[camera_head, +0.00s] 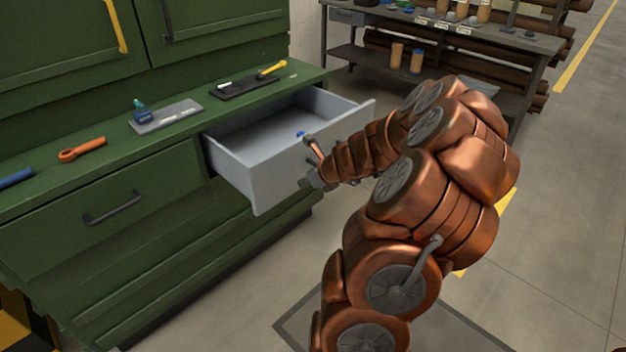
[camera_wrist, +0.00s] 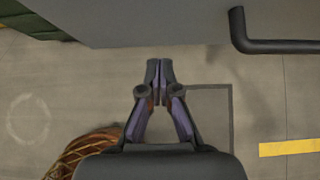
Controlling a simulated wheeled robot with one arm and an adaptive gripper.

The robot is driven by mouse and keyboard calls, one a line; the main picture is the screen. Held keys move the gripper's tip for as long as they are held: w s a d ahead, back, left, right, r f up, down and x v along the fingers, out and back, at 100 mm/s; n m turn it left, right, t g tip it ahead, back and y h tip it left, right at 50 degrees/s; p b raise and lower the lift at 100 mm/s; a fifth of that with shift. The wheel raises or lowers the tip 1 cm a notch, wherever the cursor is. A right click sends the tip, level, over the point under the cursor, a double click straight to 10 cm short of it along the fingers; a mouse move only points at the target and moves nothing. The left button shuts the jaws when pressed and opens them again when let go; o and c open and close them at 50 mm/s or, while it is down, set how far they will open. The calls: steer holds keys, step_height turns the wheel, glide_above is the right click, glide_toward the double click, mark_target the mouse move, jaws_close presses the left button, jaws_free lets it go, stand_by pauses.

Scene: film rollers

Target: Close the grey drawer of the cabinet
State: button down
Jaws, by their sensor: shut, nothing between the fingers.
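The grey drawer (camera_head: 235,172) of the green cabinet (camera_head: 110,250) stands pulled out in the head view, and its inside looks mostly empty. A small blue spot shows near its front panel. My gripper (camera_head: 308,184) is at the outer face of the drawer front, partly hidden by my arm. In the wrist view the gripper (camera_wrist: 159,68) is shut and empty, its fingertips pointing toward the grey drawer front (camera_wrist: 140,22). A dark handle (camera_wrist: 270,45) sticks out to the right of the fingertips. I cannot tell whether the fingertips touch the drawer.
A closed green drawer with a dark handle (camera_head: 112,208) is left of the grey one. Tools lie on the cabinet top, including an orange wrench (camera_head: 82,150) and a yellow-handled screwdriver (camera_head: 270,70). A dark workbench (camera_head: 450,32) stands at the back. The floor at right is clear.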

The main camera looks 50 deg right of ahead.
mark_target(288, 178)
steer(key=shift+w+f, duration=0.2)
steer(key=shift+w, duration=1)
steer(key=shift+w+f, duration=0.15)
steer(key=shift+w, duration=1.05)
